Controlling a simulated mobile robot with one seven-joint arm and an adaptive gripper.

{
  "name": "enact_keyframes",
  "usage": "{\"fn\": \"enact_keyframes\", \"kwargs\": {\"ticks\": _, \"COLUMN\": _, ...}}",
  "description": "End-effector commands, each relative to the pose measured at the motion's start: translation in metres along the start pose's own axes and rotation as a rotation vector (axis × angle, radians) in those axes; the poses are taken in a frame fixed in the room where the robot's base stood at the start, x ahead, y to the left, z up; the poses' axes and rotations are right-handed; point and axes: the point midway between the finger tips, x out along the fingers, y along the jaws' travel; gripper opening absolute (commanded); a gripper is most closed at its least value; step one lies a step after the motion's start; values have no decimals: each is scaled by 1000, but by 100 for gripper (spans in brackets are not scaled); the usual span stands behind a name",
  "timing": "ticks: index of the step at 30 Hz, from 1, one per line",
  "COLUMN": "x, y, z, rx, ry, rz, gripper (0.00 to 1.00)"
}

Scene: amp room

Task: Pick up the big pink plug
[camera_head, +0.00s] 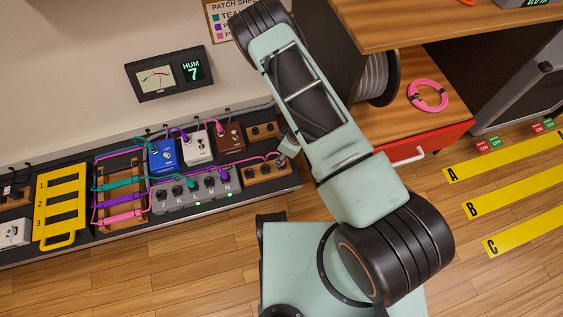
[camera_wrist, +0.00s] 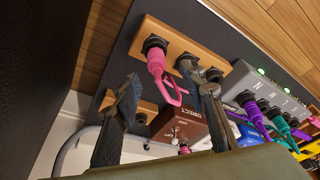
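A big pink plug (camera_wrist: 156,62) stands in a black socket of a wooden block (camera_wrist: 213,62) in the wrist view, with a pink cable looping from it. In the head view a pink cable (camera_head: 262,158) runs to the same wooden block (camera_head: 247,174) at the pedalboard's right end. My gripper (camera_wrist: 160,78) is open in the wrist view, its two dark fingers apart with the plug showing beyond and between their tips. Nothing is held. Whether a finger touches the plug cannot be told. In the head view my arm hides most of the gripper.
A brown pedal (camera_wrist: 180,122) and a second wooden block (camera_wrist: 144,108) lie close by. A red drawer (camera_head: 435,143) and wooden cabinet stand right of my arm.

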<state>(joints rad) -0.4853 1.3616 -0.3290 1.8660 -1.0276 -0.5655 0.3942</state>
Motion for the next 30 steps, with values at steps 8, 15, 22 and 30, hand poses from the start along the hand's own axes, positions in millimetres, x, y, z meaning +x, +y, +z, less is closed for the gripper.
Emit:
{"fn": "enact_keyframes", "kwargs": {"ticks": 8, "x": 41, "y": 2, "z": 6, "rx": -3, "ry": -1, "rz": -1, "gripper": 38}}
{"fn": "enact_keyframes", "kwargs": {"ticks": 15, "x": 45, "y": 3, "z": 4, "rx": -1, "ry": 0, "rz": 0, "gripper": 38}}
{"fn": "enact_keyframes", "kwargs": {"ticks": 22, "x": 45, "y": 3, "z": 4, "rx": 0, "ry": -1, "rz": 0, "gripper": 22}}
{"fn": "enact_keyframes", "kwargs": {"ticks": 30, "x": 45, "y": 3, "z": 4, "rx": 0, "ry": 0, "rz": 0, "gripper": 0}}
